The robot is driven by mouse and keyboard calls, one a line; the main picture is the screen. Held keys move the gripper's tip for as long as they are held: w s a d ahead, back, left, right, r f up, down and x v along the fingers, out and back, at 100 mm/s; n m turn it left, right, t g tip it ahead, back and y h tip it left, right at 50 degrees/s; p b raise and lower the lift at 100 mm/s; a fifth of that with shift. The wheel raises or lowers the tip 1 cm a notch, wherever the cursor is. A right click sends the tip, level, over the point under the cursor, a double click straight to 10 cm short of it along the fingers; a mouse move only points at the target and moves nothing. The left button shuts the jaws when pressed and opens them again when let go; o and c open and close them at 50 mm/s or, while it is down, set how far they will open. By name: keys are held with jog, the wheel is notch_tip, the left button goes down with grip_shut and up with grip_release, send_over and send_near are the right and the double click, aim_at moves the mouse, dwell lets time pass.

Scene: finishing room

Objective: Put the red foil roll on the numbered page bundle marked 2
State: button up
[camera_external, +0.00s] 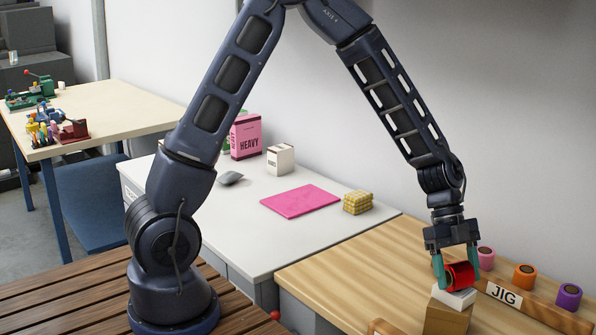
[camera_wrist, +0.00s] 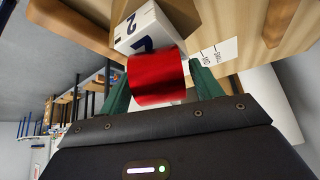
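The red foil roll (camera_external: 461,275) sits between the two teal fingers of my gripper (camera_external: 456,272), and the fingers look shut on it. In the wrist view the glossy red roll (camera_wrist: 157,76) lies across the gap between the fingers (camera_wrist: 160,88). The white page bundle (camera_external: 455,297) is directly under the roll, on top of a brown block. In the wrist view the bundle (camera_wrist: 148,26) shows a dark 2 on its side. The roll looks to be at or touching the bundle's top; I cannot tell whether it rests there.
The brown block (camera_external: 446,318) stands on the wooden table (camera_external: 350,275). To the right, a wooden rack with a JIG label (camera_external: 503,293) holds pink (camera_external: 486,257), orange (camera_external: 524,276) and purple (camera_external: 568,296) rolls. A white table (camera_external: 250,235) is behind left.

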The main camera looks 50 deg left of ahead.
dwell(0.3)
jog(key=v, duration=1.1)
jog(key=s+a+r+n+t+y, duration=0.2)
jog(key=s+a+r+n, duration=0.3)
jog(key=a+r, duration=0.5)
jog(key=s+a+r+n+t+y, duration=0.2)
jog(key=s+a+r+n, duration=0.1)
jog(key=s+a+n, duration=0.5)
jog(key=s+a+r+n+t+y, duration=0.2)
jog(key=s+a+n, duration=0.7)
jog(key=a, duration=0.5)
notch_tip(320, 180, up, 2)
jog(key=shift+s+a+r+t, duration=0.1)
jog(key=shift+s+a+t, duration=0.2)
jog(key=shift+s+t, duration=0.55)
